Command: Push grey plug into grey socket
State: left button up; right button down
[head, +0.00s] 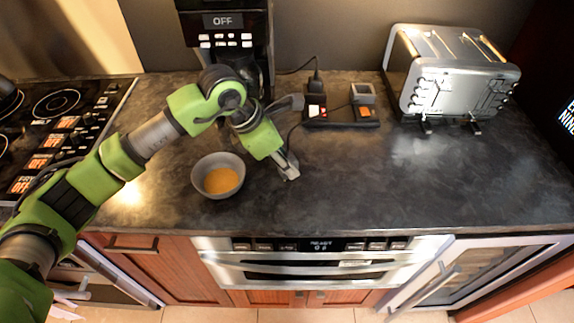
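A dark power strip (341,121) lies at the back of the counter. A grey block (362,92), which looks like the grey socket, is at its right end above an orange switch. I cannot tell whether a plug is inside it. My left gripper (288,170) points down near the counter, in front and to the left of the strip and clear of it. Its fingers look close together, and I cannot make out anything between them. A separate grey plug is not clearly visible; part of the area is behind my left arm. My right gripper is out of view.
A grey bowl (200,185) of orange food stands just left of my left gripper. A black plug (316,82) is at the strip's left end. A coffee machine (222,20) stands behind my arm, and a toaster (450,85) at right. The front-right counter is clear.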

aim_at(289, 150)
pick_arm(q)
jog(key=shift+r+p, duration=1.25)
jog(key=shift+r, duration=1.7)
